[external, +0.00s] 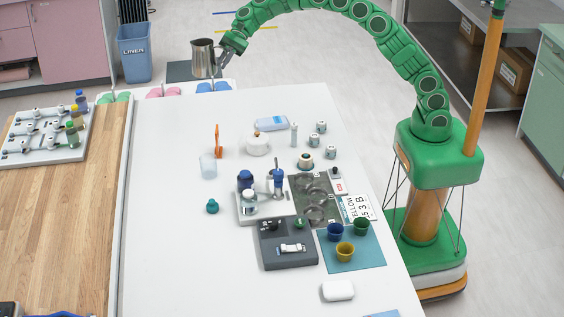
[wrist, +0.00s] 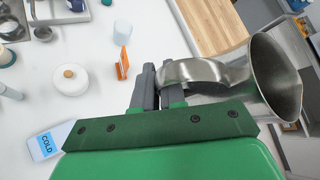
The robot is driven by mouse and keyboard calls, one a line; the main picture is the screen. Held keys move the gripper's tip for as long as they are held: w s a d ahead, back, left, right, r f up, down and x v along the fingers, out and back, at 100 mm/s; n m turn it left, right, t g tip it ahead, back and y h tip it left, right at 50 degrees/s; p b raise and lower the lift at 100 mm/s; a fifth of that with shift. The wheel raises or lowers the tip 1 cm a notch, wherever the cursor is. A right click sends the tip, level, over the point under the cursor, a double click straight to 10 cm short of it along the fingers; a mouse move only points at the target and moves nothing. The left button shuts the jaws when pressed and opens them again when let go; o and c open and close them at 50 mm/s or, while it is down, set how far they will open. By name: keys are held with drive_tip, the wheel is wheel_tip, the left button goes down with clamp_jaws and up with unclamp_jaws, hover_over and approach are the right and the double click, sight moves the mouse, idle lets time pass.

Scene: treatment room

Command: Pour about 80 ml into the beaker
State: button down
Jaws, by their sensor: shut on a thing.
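A steel pitcher (external: 203,58) is held up by my gripper (external: 229,47) at the far end of the white table and looks about upright. In the wrist view, the gripper's dark fingers (wrist: 158,88) are shut on the handle of the pitcher (wrist: 274,78); its wide mouth faces right in that picture. What is inside cannot be made out. A translucent pale-blue beaker (external: 208,166) stands on the table, well apart from the pitcher, and seems to show in the wrist view (wrist: 122,32).
An orange stand (external: 218,141) is close beside the beaker, with a white round pot (external: 257,145) to its right. A labelled cold pack (external: 271,124) lies behind. Trays, jars and cups crowd the middle and right. The table's far left is clear.

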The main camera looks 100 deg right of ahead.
drive_tip(key=w+a+f+m+t+h, duration=0.15)
drive_tip(key=a+f, duration=0.35)
drive_tip(key=a, duration=0.5)
drive_tip(key=w+a+f+m+t+h, duration=0.1)
drive_tip(key=a+f+m, duration=0.1)
drive_tip(key=a+f, duration=0.5)
drive_tip(key=s+a, duration=0.4)
drive_tip(key=a, duration=0.8)
drive_tip(key=s+a+f+h, duration=0.1)
drive_tip(key=s+a, duration=0.4)
drive_tip(key=a, duration=0.7)
drive_tip(key=shift+s+f+m, duration=0.15)
drive_tip(key=shift+f+m, duration=0.05)
drive_tip(key=shift+m, duration=0.25)
drive_tip(key=shift+r, duration=0.1)
